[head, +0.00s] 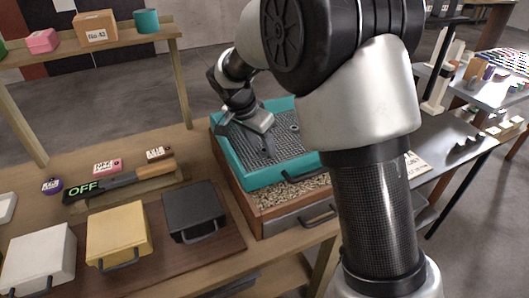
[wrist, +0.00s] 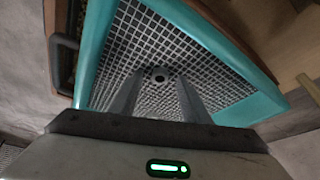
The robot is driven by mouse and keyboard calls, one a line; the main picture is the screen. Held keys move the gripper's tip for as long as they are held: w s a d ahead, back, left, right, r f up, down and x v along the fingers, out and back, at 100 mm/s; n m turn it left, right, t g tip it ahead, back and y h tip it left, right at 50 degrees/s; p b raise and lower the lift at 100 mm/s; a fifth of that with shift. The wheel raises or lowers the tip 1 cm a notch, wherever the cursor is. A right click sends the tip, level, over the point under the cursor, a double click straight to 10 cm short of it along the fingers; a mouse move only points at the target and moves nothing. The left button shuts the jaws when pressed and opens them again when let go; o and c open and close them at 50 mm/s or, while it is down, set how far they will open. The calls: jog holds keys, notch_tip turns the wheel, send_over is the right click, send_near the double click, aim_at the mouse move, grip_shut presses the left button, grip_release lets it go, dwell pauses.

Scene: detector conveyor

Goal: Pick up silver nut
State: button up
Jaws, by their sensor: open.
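A small dark grey nut-like piece with a round hole, likely the silver nut (wrist: 160,76), lies on the mesh of a teal-framed sieve tray (wrist: 217,46). In the wrist view it sits between the tips of my two fingers, with a gap on each side. My gripper (wrist: 159,82) is open and points down at the mesh. In the head view my gripper (head: 268,148) is over the teal tray (head: 285,178). A small dark spot shows on the mesh to its right there; I cannot tell whether it is the same piece.
The tray rests on a wooden box (head: 262,217) of granular material. White (head: 40,258), yellow (head: 118,236) and black (head: 194,211) lidded boxes stand to the left. A detector-like bar reading OFF (head: 85,188) lies behind them. A shelf (head: 100,47) stands at the back left.

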jog(key=shift+w+d+f, duration=0.1)
jog(key=shift+w+f, duration=0.05)
jog(key=shift+f, duration=0.25)
jog(key=shift+c, duration=0.3)
grip_shut()
jog(key=shift+r, duration=0.15)
